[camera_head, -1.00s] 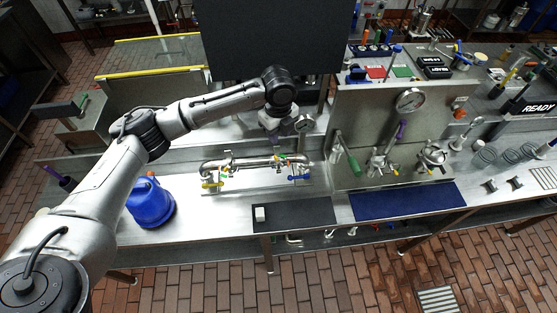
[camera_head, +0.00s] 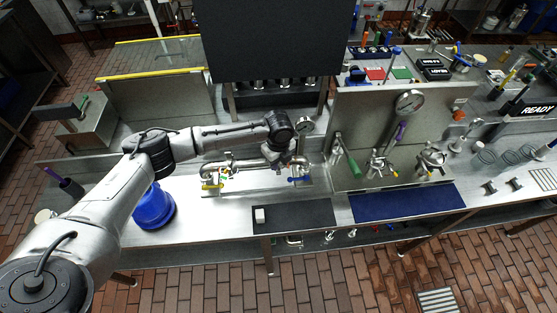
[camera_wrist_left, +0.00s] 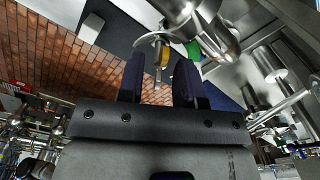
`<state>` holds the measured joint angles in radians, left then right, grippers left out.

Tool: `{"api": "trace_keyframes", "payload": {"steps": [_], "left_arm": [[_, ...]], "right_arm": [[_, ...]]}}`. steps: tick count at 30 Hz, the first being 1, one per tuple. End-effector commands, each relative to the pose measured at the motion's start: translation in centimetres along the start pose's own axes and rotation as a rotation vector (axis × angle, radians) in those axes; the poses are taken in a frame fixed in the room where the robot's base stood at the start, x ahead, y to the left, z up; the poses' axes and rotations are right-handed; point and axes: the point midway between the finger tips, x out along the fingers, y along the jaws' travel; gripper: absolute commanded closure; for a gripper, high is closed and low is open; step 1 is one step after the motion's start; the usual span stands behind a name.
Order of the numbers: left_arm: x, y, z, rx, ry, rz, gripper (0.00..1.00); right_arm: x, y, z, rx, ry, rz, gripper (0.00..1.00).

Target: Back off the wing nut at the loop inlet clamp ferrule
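The metal pipe loop (camera_head: 240,164) lies on the steel bench, with a yellow-handled valve (camera_head: 212,186) at its left end and a blue-handled valve (camera_head: 299,179) at its right. My left gripper (camera_wrist_left: 161,76) is at the loop's right end; in the head view my wrist hides most of that part. In the left wrist view its two dark fingers stand apart. A small brass-coloured wing nut (camera_wrist_left: 164,57) on a thin bolt shows between the fingertips, below a shiny clamped pipe fitting (camera_wrist_left: 200,28). I see gaps beside it and no clear contact. My right gripper is not in view.
A blue rounded container (camera_head: 153,207) stands left of the loop, near my left arm. A dark mat (camera_head: 295,216) with a small white block (camera_head: 259,214) lies in front. An upright panel (camera_head: 404,115) with a gauge, a green handle and more fittings stands to the right.

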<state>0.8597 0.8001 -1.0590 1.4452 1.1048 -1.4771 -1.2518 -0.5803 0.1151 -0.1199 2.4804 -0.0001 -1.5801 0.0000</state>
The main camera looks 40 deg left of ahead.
Motion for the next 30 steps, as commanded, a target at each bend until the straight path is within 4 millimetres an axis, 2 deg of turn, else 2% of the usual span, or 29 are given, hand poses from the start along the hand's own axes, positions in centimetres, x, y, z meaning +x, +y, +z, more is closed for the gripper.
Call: {"api": "trace_keyframes", "payload": {"steps": [8,18,30], "left_arm": [[0.1,0.01,-0.01,0.0,0.0,0.0,0.67],[0.08,0.01,0.0,0.0,0.0,0.0,0.99],[-0.1,0.03,-0.02,-0.02,0.001,0.001,1.0]], "right_arm": [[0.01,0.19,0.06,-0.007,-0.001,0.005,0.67],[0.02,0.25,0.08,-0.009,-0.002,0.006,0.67],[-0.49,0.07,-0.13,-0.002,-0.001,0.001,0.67]]}}
